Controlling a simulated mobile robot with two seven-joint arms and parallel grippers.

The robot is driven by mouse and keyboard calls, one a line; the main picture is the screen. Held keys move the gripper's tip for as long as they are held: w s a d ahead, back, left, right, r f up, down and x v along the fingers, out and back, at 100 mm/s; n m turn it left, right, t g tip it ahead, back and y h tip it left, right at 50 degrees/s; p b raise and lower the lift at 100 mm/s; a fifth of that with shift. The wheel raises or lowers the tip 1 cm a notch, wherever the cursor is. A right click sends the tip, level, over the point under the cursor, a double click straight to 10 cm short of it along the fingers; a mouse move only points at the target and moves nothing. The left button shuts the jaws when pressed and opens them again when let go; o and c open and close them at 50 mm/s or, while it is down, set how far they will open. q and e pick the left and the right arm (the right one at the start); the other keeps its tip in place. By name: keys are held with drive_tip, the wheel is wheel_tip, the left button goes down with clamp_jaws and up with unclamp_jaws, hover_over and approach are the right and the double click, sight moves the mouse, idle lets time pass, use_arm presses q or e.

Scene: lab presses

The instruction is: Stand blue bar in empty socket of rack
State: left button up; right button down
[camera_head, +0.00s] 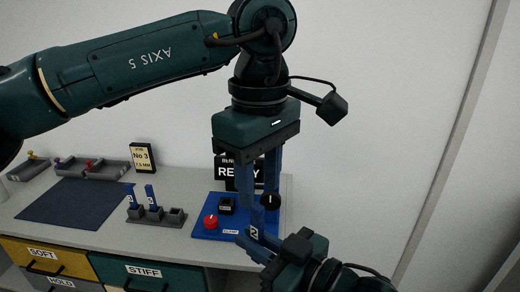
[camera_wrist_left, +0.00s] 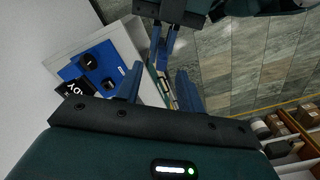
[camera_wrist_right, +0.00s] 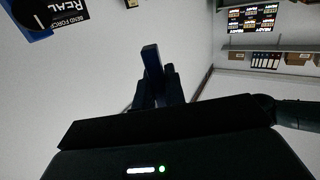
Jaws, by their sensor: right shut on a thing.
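The blue bar (camera_head: 257,217), with a pale number label, is upright or slightly tilted in the jaws of my right gripper (camera_head: 262,243). It also shows as a dark bar in the right wrist view (camera_wrist_right: 151,60). My left gripper (camera_head: 259,203) is above it, pointing down, with fingers apart. In the left wrist view its fingers (camera_wrist_left: 158,85) stand either side of the right gripper's area; I cannot tell whether they touch the bar. The grey rack (camera_head: 157,219) stands on the bench at left, with blue bars in its left and middle sockets. Its right socket (camera_head: 176,213) is empty.
A dark mat (camera_head: 75,203), grey trays (camera_head: 92,168) and a No 3 sign (camera_head: 143,157) are further left. Labelled drawers are below the bench.

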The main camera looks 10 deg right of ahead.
sight(260, 206)
use_arm(q)
drive_tip(key=shift+f, duration=3.2)
drive_tip(key=shift+c, duration=0.6)
clamp_jaws()
use_arm(e)
drive_tip(key=c, duration=1.4)
unclamp_jaws()
